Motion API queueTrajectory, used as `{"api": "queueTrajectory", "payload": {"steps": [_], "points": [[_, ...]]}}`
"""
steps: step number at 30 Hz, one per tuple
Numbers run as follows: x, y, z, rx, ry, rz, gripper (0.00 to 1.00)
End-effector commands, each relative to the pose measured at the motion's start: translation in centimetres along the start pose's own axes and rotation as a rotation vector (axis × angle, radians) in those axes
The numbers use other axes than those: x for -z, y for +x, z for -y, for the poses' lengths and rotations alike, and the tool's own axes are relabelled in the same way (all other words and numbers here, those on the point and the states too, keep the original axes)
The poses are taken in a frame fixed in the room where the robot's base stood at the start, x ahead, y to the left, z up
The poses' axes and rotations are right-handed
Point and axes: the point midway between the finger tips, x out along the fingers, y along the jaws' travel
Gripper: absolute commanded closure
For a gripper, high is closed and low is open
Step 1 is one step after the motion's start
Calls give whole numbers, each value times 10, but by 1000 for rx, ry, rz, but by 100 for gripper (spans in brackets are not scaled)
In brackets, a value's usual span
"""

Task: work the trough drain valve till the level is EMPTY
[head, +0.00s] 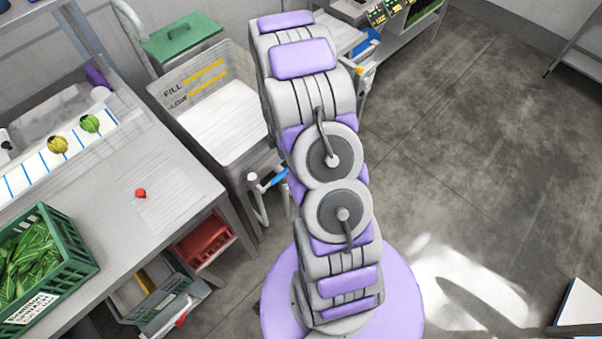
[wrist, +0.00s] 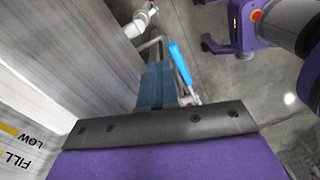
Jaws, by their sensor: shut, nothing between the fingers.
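The trough (head: 244,87) stands left of my arm in the head view, with yellow FILL and LOW marks on its inner wall. A pale flat surface lies below the LOW mark; I cannot tell whether it is water or bare floor. The drain valve's blue lever (head: 274,178) shows by the trough's near corner, partly behind my arm. In the wrist view the lever (wrist: 181,62) lies just right of my gripper's fingers (wrist: 157,76). The fingers are shut and empty; whether they touch the lever I cannot tell. My gripper is hidden in the head view.
A white pipe (head: 258,200) hangs below the trough's corner. A metal table (head: 150,225) at left bears a green crate of greens (head: 84,262) and a small red ball (head: 140,193). A green-lidded bin (head: 180,38) stands behind the trough. Floor at right is open.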

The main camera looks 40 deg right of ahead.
Motion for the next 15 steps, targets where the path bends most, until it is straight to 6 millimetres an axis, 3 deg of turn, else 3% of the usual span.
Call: {"api": "queueTrajectory", "payload": {"steps": [3, 9, 15], "points": [[-19, 33, -3, -2, -90, -2, 100], [-41, 76, -4, -12, -221, 2, 100], [-50, 94, -5, -24, -286, 10, 100]]}}
